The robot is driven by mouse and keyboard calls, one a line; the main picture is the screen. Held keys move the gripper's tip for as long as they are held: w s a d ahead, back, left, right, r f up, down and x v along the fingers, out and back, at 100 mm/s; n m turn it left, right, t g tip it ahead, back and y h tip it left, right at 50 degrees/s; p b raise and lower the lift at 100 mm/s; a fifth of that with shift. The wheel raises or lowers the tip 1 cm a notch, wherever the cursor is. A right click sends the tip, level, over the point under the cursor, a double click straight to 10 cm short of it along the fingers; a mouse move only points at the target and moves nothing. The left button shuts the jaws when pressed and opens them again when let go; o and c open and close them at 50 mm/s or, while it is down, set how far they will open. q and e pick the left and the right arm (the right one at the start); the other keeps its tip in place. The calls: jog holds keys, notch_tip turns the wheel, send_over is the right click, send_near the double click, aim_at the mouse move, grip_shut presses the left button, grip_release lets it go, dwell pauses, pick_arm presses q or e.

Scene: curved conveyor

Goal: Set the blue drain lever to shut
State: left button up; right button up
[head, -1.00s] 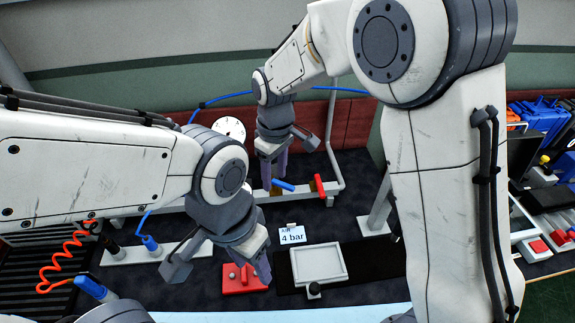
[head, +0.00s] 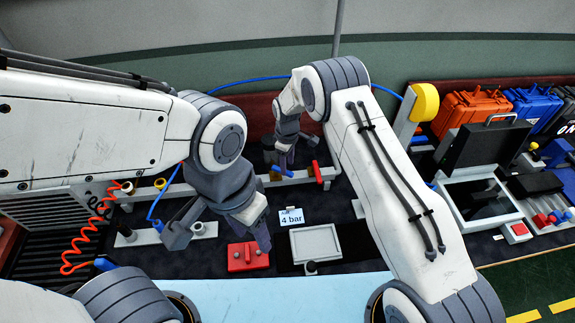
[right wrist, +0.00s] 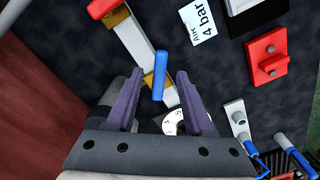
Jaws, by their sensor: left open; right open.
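The blue drain lever (right wrist: 160,74) shows in the right wrist view, on a pale pipe with a brass-coloured fitting. My right gripper (right wrist: 159,98) is open, its two purple fingers on either side of the lever's near end in that view. I cannot tell whether they touch it. My left gripper (head: 220,238) is open and empty, above the area left of the red block (head: 245,262).
A red lever (head: 317,172) stands on the same pipe, right of the blue one. A "4 bar" card (head: 291,217) and a pale tray (head: 318,246) lie in front. A round gauge (right wrist: 173,122) sits beside the pipe. Orange coiled hose (head: 92,235) hangs at left.

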jog(key=shift+f, duration=1.45)
grip_shut()
dwell(0.4)
